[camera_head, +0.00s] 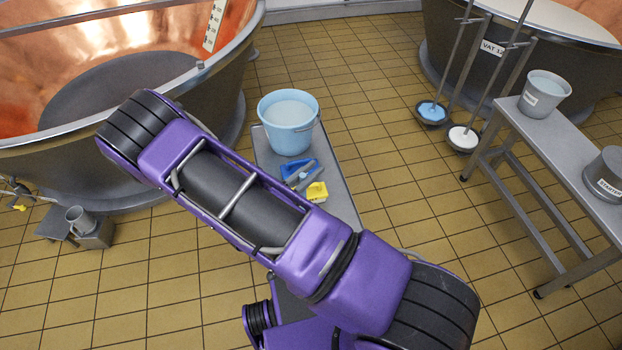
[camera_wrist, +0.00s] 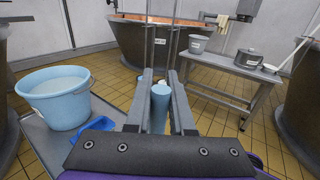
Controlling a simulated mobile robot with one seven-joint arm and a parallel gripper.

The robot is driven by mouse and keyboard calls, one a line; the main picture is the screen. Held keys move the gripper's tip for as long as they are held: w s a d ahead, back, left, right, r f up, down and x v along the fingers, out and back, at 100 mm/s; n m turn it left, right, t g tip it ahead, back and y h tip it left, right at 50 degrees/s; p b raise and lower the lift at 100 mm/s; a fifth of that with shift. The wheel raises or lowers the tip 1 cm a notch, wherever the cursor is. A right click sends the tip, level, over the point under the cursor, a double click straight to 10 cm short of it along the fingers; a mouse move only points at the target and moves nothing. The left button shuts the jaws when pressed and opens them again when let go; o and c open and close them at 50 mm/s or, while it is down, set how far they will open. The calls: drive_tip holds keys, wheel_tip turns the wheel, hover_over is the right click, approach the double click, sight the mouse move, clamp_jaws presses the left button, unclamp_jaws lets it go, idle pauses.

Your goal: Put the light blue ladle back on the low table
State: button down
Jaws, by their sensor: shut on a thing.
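My gripper (camera_wrist: 161,90) is shut on the light blue ladle (camera_wrist: 160,103). In the head view my arm hides the gripper and the ladle. The low grey table (camera_head: 347,203) stands beyond my arm, its near part covered by the arm. In the wrist view the low table (camera_wrist: 42,145) is at the left, to the left of the gripper.
A light blue bucket (camera_head: 289,125), a blue brush (camera_head: 297,169) and a yellow item (camera_head: 317,192) stand on the low table. A copper vat (camera_head: 215,100) is at its left. A taller bench (camera_head: 510,122) with grey containers is at the right.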

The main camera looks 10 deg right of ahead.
drive_tip(key=shift+f, duration=1.15)
drive_tip(key=c, duration=0.8)
unclamp_jaws()
drive_tip(key=shift+f, duration=0.15)
drive_tip(key=v, duration=1.2)
drive_tip(key=shift+b, duration=0.3)
